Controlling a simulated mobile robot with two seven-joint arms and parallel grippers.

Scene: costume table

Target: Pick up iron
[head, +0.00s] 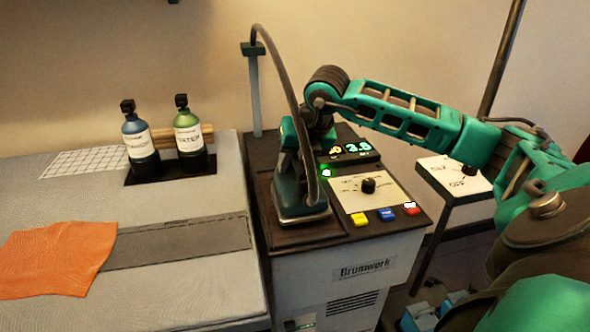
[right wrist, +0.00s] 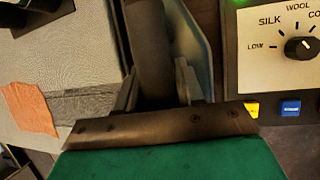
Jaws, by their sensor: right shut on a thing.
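The iron (head: 300,195) is dark teal with a pale soleplate. In the head view it stands on the dark rest at the left of the station top, with a brown hose running up from it to a post. My right gripper (head: 312,135) reaches in from the right at the iron's upper part. In the right wrist view my right gripper (right wrist: 158,90) is shut around the iron's dark handle (right wrist: 150,50), with a finger on each side. Whether the soleplate touches the rest is hard to tell. My left gripper is not in view.
The station's panel (head: 368,188) has a dial and coloured buttons, right of the iron. Two spray bottles (head: 139,140) (head: 188,136) stand on a dark mat at the back of the ironing table (head: 190,290). An orange cloth (head: 55,258) lies at left. The hose post (head: 254,95) rises behind.

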